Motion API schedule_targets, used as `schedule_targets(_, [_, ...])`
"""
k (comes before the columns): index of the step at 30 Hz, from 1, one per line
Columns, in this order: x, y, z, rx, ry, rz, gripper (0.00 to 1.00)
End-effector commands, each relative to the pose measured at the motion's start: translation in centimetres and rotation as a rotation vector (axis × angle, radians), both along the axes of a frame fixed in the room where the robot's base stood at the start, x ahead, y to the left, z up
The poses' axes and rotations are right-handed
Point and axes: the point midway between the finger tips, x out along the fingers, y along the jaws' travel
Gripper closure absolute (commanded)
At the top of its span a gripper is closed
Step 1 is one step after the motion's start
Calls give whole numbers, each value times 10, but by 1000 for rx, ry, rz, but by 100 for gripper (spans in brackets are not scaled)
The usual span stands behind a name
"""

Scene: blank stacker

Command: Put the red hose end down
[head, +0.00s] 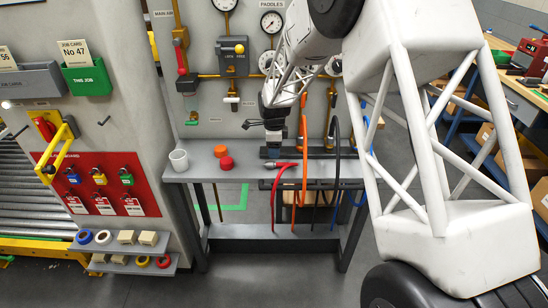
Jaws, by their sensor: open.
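The red hose (275,198) has its end (283,165) lying on the grey bench top (241,171), with a grey fitting at its left tip, and the hose drops over the front edge. My gripper (273,150) is open, pointing down just above and behind the red hose end. At this size I cannot tell whether its fingers touch the hose.
An orange hose (303,150) stands close to the right of my gripper, with black (335,160) and blue (364,170) hoses farther right. A white cup (179,160), an orange cap (221,151) and a red cap (227,163) stand left. Bench space between cup and caps is bare.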

Motion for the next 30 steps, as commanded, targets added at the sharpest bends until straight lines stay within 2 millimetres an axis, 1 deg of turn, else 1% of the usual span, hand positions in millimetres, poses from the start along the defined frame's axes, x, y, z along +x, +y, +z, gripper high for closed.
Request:
schedule_targets(1, [0, 0, 9, 0, -1, 0, 41])
schedule_targets(6, [0, 0, 32, 0, 0, 0, 41])
schedule_targets(12, [0, 0, 49, 0, 1, 0, 41])
schedule_targets(17, [0, 0, 53, 0, 2, 0, 41])
schedule_targets(30, [0, 0, 53, 0, 1, 0, 41])
